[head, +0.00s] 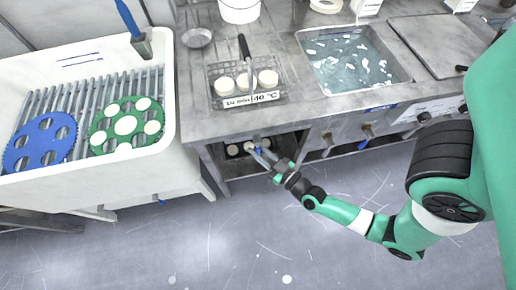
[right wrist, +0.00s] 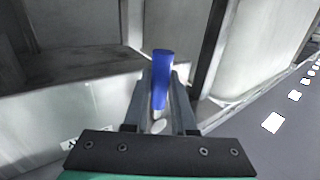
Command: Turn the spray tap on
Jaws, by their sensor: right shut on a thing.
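My right gripper (head: 265,155) reaches to the front of the steel bench, by the open shelf under the wire basket. In the right wrist view my right gripper (right wrist: 158,100) is shut on a blue lever handle (right wrist: 162,65), which stands up between its fingers. I take this handle to be the spray tap's lever; the tap's body is hidden. In the head view a little blue (head: 258,149) shows at the fingertips. My left gripper is not in view.
A white trough (head: 168,130) with a blue disc (head: 38,143) and a green disc (head: 126,125) stands at left. A wire basket (head: 245,99) and a water basin (head: 350,57) are on the bench. Another tap with a blue lever (head: 363,144) is to the right. The floor in front is clear.

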